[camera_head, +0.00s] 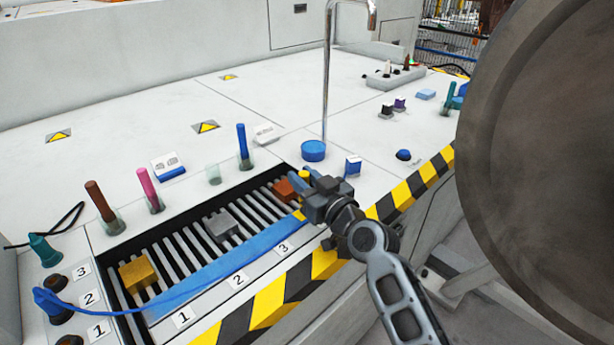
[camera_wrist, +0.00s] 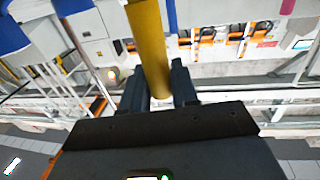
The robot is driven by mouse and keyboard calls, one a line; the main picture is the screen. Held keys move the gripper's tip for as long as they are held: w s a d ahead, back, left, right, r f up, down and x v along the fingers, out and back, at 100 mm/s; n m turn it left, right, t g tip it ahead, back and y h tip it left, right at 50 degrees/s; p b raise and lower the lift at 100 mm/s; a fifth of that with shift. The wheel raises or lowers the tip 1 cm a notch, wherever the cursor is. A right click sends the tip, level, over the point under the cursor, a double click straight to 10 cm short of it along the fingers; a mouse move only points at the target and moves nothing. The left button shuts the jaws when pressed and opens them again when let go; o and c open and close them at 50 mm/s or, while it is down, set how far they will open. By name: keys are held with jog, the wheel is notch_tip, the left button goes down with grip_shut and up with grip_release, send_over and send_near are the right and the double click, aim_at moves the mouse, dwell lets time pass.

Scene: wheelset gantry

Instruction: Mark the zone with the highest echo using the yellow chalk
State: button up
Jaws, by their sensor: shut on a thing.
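My gripper (camera_head: 304,187) is shut on the yellow chalk (camera_wrist: 148,45), which stands between the fingers in the wrist view. In the head view only bits of the yellow chalk (camera_head: 304,174) show around the fingers. The gripper is above the right end of a slatted trough, by the label 3 (camera_head: 284,247) and a rust-coloured block (camera_head: 285,190). I cannot tell whether the chalk touches anything. Label 2 (camera_head: 238,280) lies in front of a grey block (camera_head: 221,226), and label 1 (camera_head: 183,317) nearest a gold block (camera_head: 138,273). No echo reading is legible.
Brown (camera_head: 100,200), pink (camera_head: 148,188) and blue sticks (camera_head: 243,145) stand in holders; one clear holder (camera_head: 214,175) is empty. A blue strip (camera_head: 215,275) edges the trough, with a blue cable at left. A thin tap (camera_head: 327,80) rises behind my gripper. A large wheel (camera_head: 545,170) blocks the right.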

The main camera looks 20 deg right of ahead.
jog(key=shift+s+a, duration=0.1)
jog(key=shift+a, duration=0.2)
jog(key=shift+s+a, duration=0.1)
jog(key=shift+a, duration=0.2)
jog(key=shift+r, duration=0.1)
notch_tip(320, 180, up, 7)
jog(key=p, duration=0.5)
dwell(0.6)
